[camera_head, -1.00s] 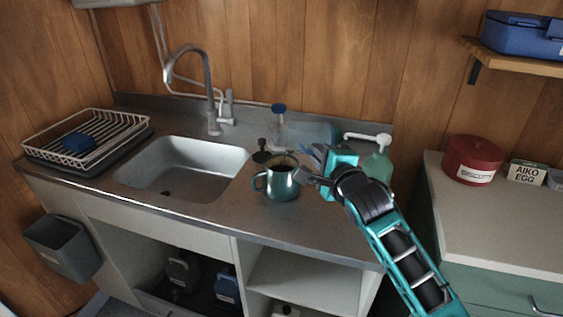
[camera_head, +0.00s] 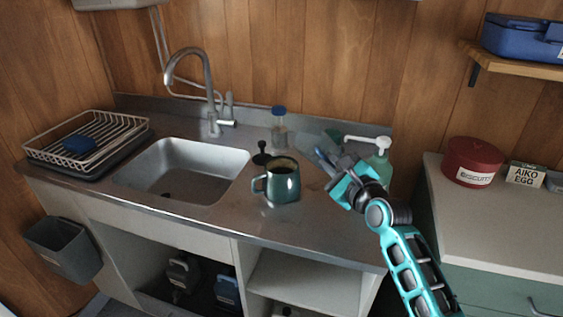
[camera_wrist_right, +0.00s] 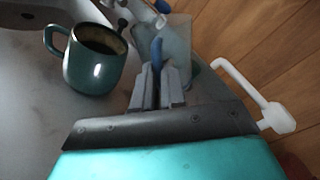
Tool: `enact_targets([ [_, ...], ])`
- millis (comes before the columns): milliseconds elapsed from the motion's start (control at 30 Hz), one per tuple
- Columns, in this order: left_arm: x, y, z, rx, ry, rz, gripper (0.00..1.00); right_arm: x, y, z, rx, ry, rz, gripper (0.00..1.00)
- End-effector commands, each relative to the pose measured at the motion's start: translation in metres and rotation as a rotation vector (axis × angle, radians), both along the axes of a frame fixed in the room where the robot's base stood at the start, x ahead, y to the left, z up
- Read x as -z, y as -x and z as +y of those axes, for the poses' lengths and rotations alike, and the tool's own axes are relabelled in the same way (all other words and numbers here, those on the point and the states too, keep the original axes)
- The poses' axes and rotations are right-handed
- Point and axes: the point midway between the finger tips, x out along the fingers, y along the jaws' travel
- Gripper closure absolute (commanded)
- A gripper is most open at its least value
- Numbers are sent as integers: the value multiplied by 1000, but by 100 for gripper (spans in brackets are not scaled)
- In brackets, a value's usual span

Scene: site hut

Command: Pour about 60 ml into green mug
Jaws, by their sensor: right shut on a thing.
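The green mug (camera_head: 282,182) stands upright on the steel counter right of the sink, its handle to the left. Dark liquid shows inside it; the mug also shows at the upper left of the right wrist view (camera_wrist_right: 95,62). My right gripper (camera_head: 335,172) is right of the mug and apart from it. It is shut on the blue handle (camera_wrist_right: 157,52) of a see-through grey jug (camera_wrist_right: 180,42). In the head view the jug is mostly hidden by the gripper, and its contents cannot be made out. My left gripper is not in view.
A green pump bottle (camera_head: 381,160) stands close right of my gripper. A clear blue-capped bottle (camera_head: 279,130) and a black plug-like item (camera_head: 262,154) stand behind the mug. The sink (camera_head: 190,165) is left. The counter in front of the mug is clear.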

Motion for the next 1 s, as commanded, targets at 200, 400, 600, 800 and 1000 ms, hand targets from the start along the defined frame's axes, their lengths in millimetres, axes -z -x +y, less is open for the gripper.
enact_targets([
  [200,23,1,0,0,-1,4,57,27,-3,-10,-5,-160,51,100],
  [400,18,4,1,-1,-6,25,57,10,-7,-23,-13,-321,95,100],
  [600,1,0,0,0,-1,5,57,-14,-8,-27,-22,-403,117,100],
  [800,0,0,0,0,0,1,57,-40,-9,-28,-30,-441,129,100],
  [1000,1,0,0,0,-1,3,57,-69,-10,-31,-35,-480,138,100],
])
